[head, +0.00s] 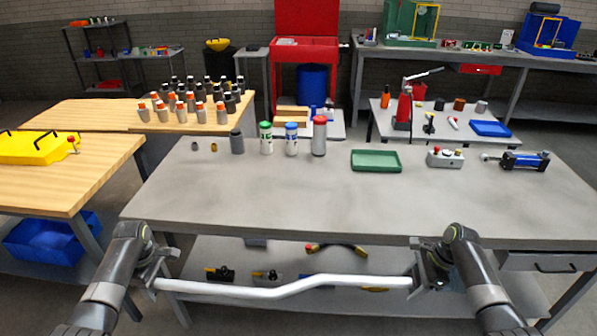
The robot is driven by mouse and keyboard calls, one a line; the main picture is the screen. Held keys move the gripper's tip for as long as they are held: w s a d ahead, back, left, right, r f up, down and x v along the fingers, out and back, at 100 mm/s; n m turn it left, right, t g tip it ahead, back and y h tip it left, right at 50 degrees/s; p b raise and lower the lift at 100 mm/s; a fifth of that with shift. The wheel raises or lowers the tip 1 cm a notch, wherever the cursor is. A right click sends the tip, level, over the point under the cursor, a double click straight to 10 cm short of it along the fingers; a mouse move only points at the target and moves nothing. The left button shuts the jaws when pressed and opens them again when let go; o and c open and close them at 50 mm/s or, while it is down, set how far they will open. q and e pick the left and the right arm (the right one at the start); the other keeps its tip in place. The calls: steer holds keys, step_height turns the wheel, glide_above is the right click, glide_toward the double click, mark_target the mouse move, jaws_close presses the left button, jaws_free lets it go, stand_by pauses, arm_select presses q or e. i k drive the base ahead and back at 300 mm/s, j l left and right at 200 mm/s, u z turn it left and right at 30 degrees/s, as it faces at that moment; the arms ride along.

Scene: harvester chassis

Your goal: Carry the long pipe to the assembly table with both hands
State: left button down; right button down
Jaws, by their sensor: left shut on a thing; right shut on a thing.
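The long white pipe (250,293) lies level across the front of the head view, with a slight bend in its middle. My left gripper (155,280) is shut on its left end. My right gripper (415,280) is shut on its right end. The pipe is held in front of the grey table (270,205), which I take to be the assembly table, and appears nearer to me than its front edge. The pipe's ends are partly hidden by the grippers.
A green tray (376,161), a grey button box (445,158), a blue cylinder (525,161) and several bottles (291,139) stand along the table's back. Its front half is clear. A wooden table (75,190) stands at left. A lower shelf (240,258) holds several parts.

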mark_target(491, 205)
steer(key=l, duration=3.3)
